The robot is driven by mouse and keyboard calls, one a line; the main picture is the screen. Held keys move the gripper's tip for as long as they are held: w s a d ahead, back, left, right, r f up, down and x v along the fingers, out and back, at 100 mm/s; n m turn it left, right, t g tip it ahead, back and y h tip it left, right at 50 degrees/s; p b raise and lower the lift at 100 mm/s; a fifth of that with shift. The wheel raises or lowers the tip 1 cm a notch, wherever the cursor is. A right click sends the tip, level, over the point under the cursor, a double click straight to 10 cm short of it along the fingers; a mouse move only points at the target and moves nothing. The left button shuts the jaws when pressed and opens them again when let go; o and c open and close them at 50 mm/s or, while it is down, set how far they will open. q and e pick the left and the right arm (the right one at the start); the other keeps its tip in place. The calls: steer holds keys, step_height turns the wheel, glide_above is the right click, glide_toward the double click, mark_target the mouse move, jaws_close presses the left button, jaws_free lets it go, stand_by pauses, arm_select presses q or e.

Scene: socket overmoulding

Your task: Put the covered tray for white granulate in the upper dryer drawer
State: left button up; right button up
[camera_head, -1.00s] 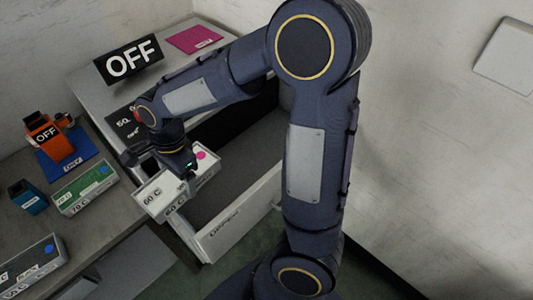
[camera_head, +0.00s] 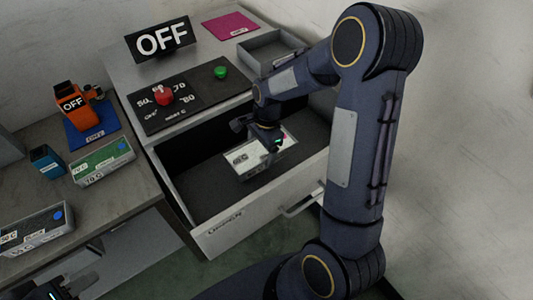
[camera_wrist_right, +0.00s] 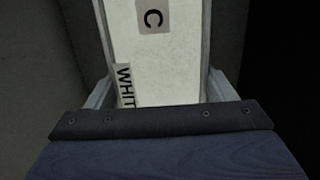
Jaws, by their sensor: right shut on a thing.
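The covered tray (camera_head: 240,165) is light grey with a white label, and it sits within the opening of the pulled-out upper drawer (camera_head: 195,198). I cannot tell whether it rests on the drawer floor. My right gripper (camera_head: 266,147) is shut on the tray from above. In the right wrist view the tray lid (camera_wrist_right: 165,72) lies between my fingers and carries labels reading "C" and "WHIT". The drawer front (camera_head: 265,212) is labelled "UPPER" and has a handle. Only a part of my left gripper (camera_head: 62,292) shows at the bottom left corner; its jaws are unclear.
The dryer top holds an OFF sign (camera_head: 162,40), a red button (camera_head: 164,95), a green button (camera_head: 220,72), a pink mat (camera_head: 230,25) and an open grey tray (camera_head: 268,50). The left bench holds a green-labelled box (camera_head: 103,162), a blue-dotted box (camera_head: 35,230) and an orange device (camera_head: 72,104).

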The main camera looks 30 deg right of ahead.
mark_target(266, 156)
steer(key=shift+w+d+f, duration=0.15)
steer(key=shift+d+f, duration=0.3)
steer(key=shift+f, duration=0.05)
steer(key=shift+w+d+f, duration=0.15)
steer(key=shift+d+f, duration=0.3)
steer(key=shift+f, duration=0.05)
steer(key=f, duration=0.1)
steer(key=f+p, duration=0.1)
steer(key=f, duration=0.1)
steer(key=shift+w+d, duration=0.1)
steer(key=shift+d, duration=0.1)
steer(key=shift+f, duration=0.3)
steer(key=shift+f, duration=0.2)
steer(key=o, duration=1.3)
steer(key=shift+o, duration=0.2)
